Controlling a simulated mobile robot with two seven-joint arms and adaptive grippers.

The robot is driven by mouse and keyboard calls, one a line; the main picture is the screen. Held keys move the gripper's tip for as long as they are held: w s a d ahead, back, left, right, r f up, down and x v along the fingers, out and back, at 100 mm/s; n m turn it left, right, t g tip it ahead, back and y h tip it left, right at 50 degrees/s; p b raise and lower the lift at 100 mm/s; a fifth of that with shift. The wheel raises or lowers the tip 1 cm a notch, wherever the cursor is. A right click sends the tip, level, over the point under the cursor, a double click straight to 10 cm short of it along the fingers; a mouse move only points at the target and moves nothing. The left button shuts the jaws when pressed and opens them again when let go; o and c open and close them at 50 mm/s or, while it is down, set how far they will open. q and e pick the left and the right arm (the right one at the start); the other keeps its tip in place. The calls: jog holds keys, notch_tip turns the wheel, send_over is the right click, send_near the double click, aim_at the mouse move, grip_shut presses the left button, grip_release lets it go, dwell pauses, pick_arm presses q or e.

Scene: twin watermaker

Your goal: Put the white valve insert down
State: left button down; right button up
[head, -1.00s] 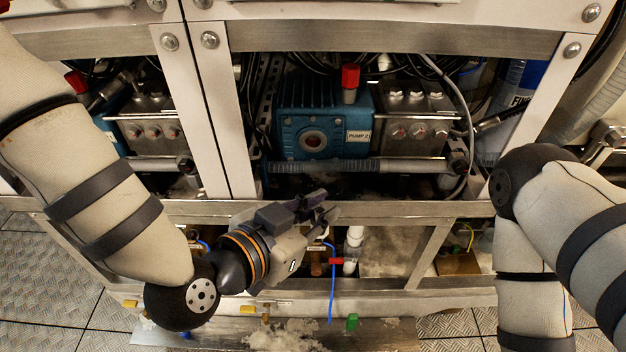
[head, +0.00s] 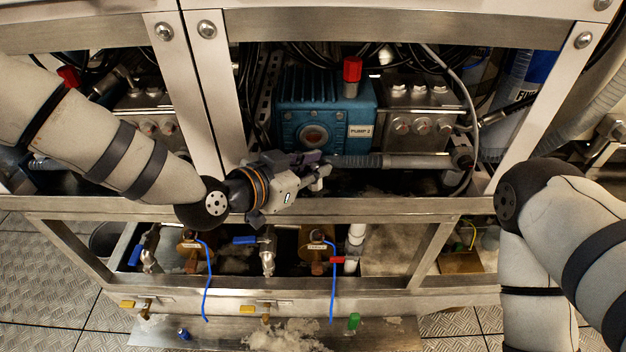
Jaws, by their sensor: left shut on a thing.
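My left gripper (head: 322,172) is in front of the blue pump (head: 325,115), at the level of the pump's lower edge and above the frame's horizontal bar. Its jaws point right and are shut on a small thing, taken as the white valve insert. The fingers hide nearly all of the insert, so its shape and tilt cannot be made out. My right arm comes in at the right edge and bends downward; its gripper is out of view.
The steel frame's horizontal bar (head: 400,207) runs below the gripper. Under it are blue-handled valves (head: 267,240) and a white pipe (head: 355,245). A ribbed grey hose (head: 390,161) runs to the right. A metal plate (head: 215,335) with pale residue lies at the front.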

pick_arm(q)
notch_tip(320, 180, down, 3)
jog(key=shift+w+f, duration=0.1)
jog(key=shift+f, duration=0.05)
pick_arm(e)
jog(key=shift+s+f, duration=0.3)
jog(key=shift+f, duration=0.1)
pick_arm(q)
jog(key=shift+f+b, duration=0.25)
jog(key=shift+b, duration=0.05)
jog(key=c, duration=1.5)
grip_release()
jog(key=shift+c, duration=0.2)
jog(key=shift+r, duration=0.1)
